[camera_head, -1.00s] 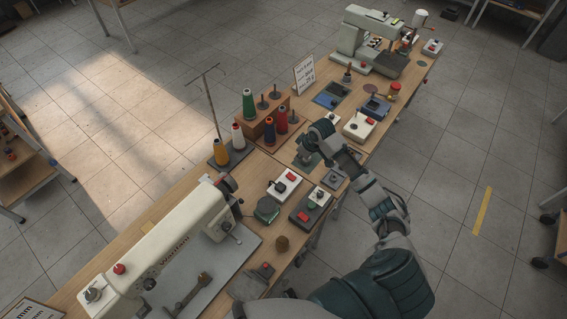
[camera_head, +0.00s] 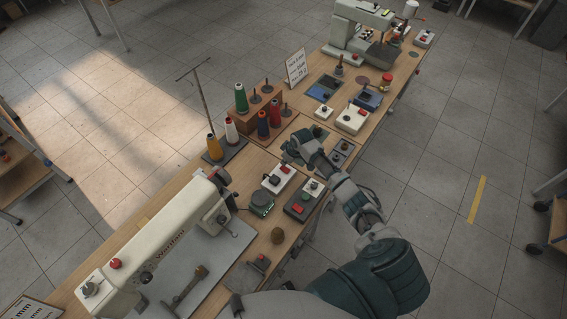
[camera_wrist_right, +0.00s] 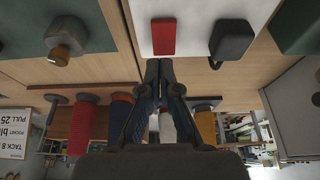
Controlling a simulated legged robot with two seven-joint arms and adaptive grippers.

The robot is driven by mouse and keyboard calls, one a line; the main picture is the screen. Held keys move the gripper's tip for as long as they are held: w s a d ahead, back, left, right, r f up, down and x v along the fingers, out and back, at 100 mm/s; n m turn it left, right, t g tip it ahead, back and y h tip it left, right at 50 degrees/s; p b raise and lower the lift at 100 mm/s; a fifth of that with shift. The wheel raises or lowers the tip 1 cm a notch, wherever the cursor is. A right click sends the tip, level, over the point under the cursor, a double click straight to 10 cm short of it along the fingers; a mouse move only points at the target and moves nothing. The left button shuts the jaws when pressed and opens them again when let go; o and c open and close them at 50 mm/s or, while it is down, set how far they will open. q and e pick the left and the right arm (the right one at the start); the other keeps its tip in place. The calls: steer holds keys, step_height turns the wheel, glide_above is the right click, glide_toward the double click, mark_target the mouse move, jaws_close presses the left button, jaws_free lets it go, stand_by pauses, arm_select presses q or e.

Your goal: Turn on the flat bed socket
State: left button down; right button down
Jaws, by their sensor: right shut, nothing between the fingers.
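A white socket box (camera_head: 279,179) with a red switch (camera_head: 285,169) and a black plug (camera_head: 273,180) sits on the wooden table beside the flat bed sewing machine (camera_head: 160,245). My right gripper (camera_head: 290,159) is just behind this box, its fingers small and partly hidden by my wrist. In the right wrist view, the shut fingertips (camera_wrist_right: 160,64) are empty and close to the end of the red switch (camera_wrist_right: 163,37). I cannot tell whether they touch the box. The black plug (camera_wrist_right: 232,40) is right of the switch there. My left gripper is out of view.
A dark grey box (camera_head: 302,207) with a red button and a green round-topped item (camera_head: 261,203) stand near the white box. Thread spools (camera_head: 241,97) stand behind on a wooden block and dark base. Another white box (camera_head: 352,118) with a red switch is farther along the table.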

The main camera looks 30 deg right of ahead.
mark_target(281, 166)
steer(key=shift+x, duration=0.9)
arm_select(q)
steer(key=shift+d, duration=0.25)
arm_select(e)
steer(key=shift+d+f, duration=0.3)
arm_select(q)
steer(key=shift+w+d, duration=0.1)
arm_select(e)
steer(key=shift+a, duration=0.1)
steer(key=shift+w+a+f+g+b, duration=0.25)
steer(key=shift+w+g+b, duration=0.05)
steer(key=shift+g+b, duration=0.15)
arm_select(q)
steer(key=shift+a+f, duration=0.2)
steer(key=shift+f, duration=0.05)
arm_select(e)
steer(key=shift+s, duration=0.15)
arm_select(q)
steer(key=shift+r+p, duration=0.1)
steer(key=shift+p, duration=0.2)
